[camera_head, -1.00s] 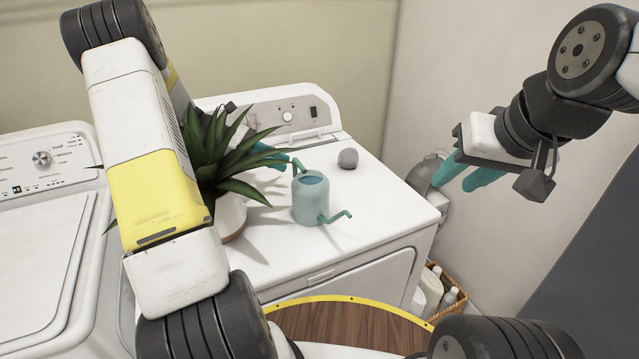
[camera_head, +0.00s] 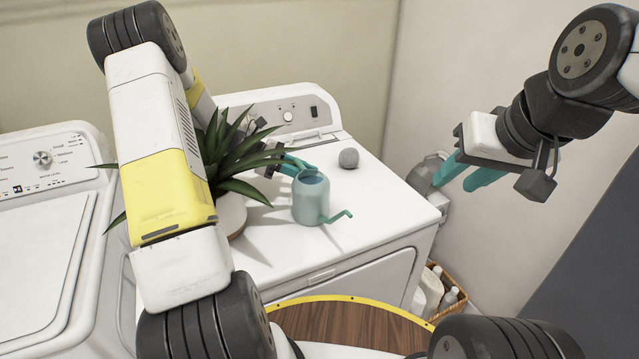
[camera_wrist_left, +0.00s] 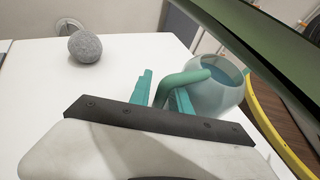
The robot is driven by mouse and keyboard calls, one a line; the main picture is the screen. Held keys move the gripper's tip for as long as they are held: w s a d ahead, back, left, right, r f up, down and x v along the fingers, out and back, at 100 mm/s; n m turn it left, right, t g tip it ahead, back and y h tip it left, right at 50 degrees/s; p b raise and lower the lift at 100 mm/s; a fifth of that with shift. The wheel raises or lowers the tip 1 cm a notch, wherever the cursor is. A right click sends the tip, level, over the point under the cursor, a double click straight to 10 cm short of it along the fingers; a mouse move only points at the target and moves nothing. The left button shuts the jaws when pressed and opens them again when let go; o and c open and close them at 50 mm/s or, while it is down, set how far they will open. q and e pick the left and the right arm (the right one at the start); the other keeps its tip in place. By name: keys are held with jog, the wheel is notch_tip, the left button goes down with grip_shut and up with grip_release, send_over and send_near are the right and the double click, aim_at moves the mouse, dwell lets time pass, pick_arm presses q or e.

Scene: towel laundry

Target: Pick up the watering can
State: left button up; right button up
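The watering can (camera_head: 311,203) is teal and stands upright on the white dryer top, right of the potted plant. Its spout points to the front right. My left gripper (camera_head: 296,168) reaches past the plant to the can's rear left side. In the left wrist view, the can (camera_wrist_left: 218,88) is at the right and its curved handle lies between the two teal fingers of my left gripper (camera_wrist_left: 162,95). These fingers look apart, with a gap beside the handle. My right gripper (camera_head: 465,175) hangs in the air at the right, its fingers apart and empty.
The potted plant (camera_head: 232,165) has long leaves close around my left arm. A basket with bottles (camera_head: 440,290) stands on the floor at right. The dryer's front right is clear.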

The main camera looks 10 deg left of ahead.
pick_arm(q)
grip_shut()
dwell(1.3)
